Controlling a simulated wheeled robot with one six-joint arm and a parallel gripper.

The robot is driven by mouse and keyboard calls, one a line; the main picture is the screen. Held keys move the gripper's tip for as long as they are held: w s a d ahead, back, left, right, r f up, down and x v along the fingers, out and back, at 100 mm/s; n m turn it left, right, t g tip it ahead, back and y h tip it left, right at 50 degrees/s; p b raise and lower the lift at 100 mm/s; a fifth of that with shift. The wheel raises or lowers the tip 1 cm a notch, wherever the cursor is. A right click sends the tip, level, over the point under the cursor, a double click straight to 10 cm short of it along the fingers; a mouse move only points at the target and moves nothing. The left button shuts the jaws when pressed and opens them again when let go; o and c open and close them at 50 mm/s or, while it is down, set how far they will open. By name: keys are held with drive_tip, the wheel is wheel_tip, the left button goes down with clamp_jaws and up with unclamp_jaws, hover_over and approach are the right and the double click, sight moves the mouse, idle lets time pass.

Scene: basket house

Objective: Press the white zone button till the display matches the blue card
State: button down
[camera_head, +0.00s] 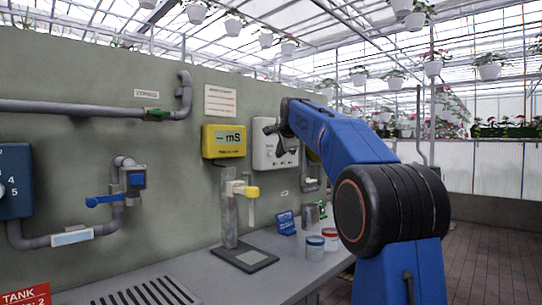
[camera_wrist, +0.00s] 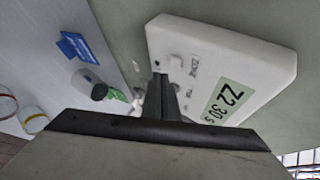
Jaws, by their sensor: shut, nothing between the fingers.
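The white controller box (camera_head: 264,150) hangs on the green wall. In the wrist view the white box (camera_wrist: 225,55) has a display (camera_wrist: 226,103) reading "Z2 30 s". A white button (camera_wrist: 177,59) protrudes beside the label that looks like "ZONE". My gripper (camera_wrist: 159,80) is shut and empty, its tips close to the box's button side; I cannot tell whether they touch it. My gripper (camera_head: 272,128) is in front of the box in the head view. The blue card (camera_head: 285,222) stands on the counter and shows in the wrist view (camera_wrist: 76,48); its text is unreadable.
A yellow meter (camera_head: 223,141) hangs left of the box. A probe stand (camera_head: 232,215) rises from the grey counter (camera_head: 205,285). Jars (camera_head: 315,247) stand near the counter's right edge. Pipes and valves line the wall at left.

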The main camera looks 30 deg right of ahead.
drive_tip(key=s, duration=0.2)
drive_tip(key=s+d, duration=0.1)
drive_tip(key=shift+s+d, duration=0.2)
drive_tip(key=shift+s, duration=0.2)
idle(0.6)
drive_tip(key=s+a+f+n+g+y, duration=0.1)
drive_tip(key=s+a+f+n+g, duration=0.1)
drive_tip(key=s+a+f+n, duration=0.65)
drive_tip(key=s+a+f+n+g+y, duration=0.1)
drive_tip(key=s+a+f, duration=0.4)
drive_tip(key=s+f, duration=0.8)
drive_tip(key=s+a+f+n+g, duration=0.2)
drive_tip(key=s+a+f+n, duration=0.5)
drive_tip(key=s, duration=0.7)
drive_tip(key=s+a+f+n+g, duration=0.1)
drive_tip(key=s+f+n, duration=0.2)
drive_tip(key=s+f, duration=1.1)
wheel_tip(320, 180, down, 2)
drive_tip(key=shift+s+a+f+y, duration=0.2)
drive_tip(key=shift+s+a+y, duration=0.1)
drive_tip(key=shift+s+y, duration=0.1)
drive_tip(key=shift+w+d, duration=0.1)
